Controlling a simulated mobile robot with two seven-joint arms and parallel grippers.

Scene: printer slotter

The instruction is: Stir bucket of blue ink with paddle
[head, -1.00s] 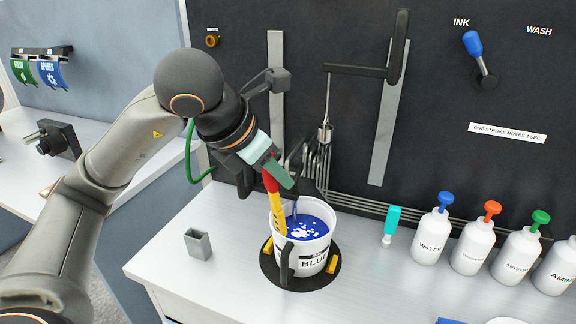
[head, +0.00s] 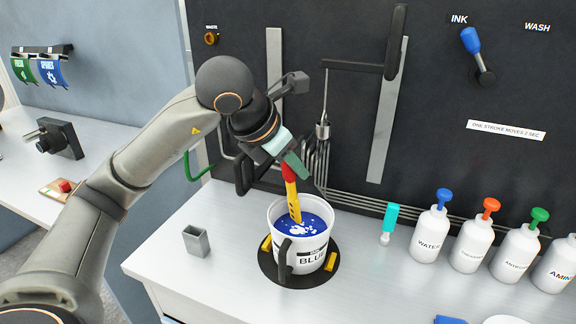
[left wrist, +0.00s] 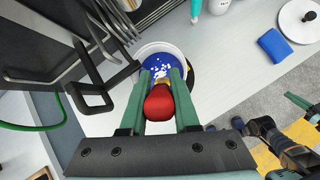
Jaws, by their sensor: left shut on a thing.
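A white bucket (head: 310,249) labelled "BLUE" stands on a round black base on the white bench. It holds blue ink (head: 316,222) with white patches on its surface. My left gripper (head: 292,166) is shut on the red handle of a yellow paddle (head: 292,197) above the bucket. The paddle is slightly tilted and its lower end is in the ink. In the left wrist view the red handle (left wrist: 160,103) lies between the green fingers, with the ink (left wrist: 153,62) beyond.
A small grey open box (head: 196,241) stands left of the bucket. A teal-handled tool (head: 390,220) and several white bottles (head: 429,232) stand to the right. Metal rods (head: 322,160) and a black bracket are on the dark wall behind.

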